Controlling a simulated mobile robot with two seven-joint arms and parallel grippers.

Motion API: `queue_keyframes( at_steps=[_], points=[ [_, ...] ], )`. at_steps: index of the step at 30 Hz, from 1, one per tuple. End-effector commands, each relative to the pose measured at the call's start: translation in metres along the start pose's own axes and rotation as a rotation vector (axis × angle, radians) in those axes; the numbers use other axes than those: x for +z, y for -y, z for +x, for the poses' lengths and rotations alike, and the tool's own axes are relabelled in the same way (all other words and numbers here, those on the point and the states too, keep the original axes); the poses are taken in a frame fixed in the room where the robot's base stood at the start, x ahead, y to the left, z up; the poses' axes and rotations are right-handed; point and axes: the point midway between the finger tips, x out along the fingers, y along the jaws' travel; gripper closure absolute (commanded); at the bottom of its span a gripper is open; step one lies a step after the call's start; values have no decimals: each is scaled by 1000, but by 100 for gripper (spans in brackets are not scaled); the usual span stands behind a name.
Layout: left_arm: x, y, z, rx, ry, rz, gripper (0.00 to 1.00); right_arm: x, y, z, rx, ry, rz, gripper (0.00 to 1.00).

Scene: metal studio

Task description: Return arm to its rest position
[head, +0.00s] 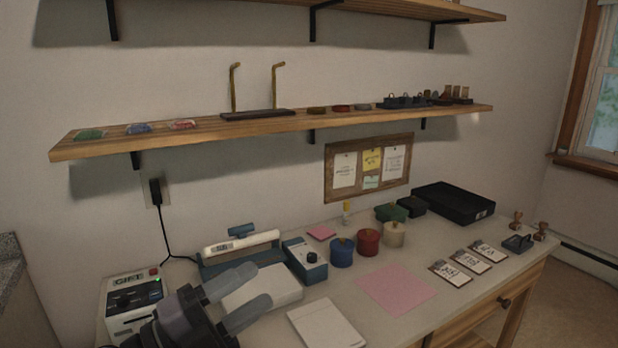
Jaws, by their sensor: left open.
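My left gripper (238,300) is in the lower left of the head view. Its two grey fingers are spread apart and nothing shows between them. It is in front of the table's left part, overlapping the view of a white and blue device (240,246) and a control box with a green light (133,299). Whether it touches either cannot be told. My right gripper is not in view.
The table (400,322) holds blue (342,252), red (368,242) and cream (394,234) lidded pots, a pink sheet (397,292), a white pad (326,325) and a black tray (453,203). A wooden shelf (200,133) juts out above. A black cable (163,225) hangs from the wall.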

Motion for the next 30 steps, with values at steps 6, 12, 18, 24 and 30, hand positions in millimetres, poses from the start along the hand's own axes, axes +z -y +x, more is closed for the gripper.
queue_keyframes(
  at_steps=[6,12,18,24,30],
  points=[
    [33,4,-33,-196,384,-306,46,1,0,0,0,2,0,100],
    [60,-32,-93,-239,779,-597,46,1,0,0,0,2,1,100],
    [52,-94,-167,-152,1170,-892,46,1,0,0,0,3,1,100],
    [6,-152,-237,38,1496,-1155,46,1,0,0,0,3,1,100],
    [-46,-182,-280,227,1684,-1329,46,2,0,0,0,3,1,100]
  ],
)
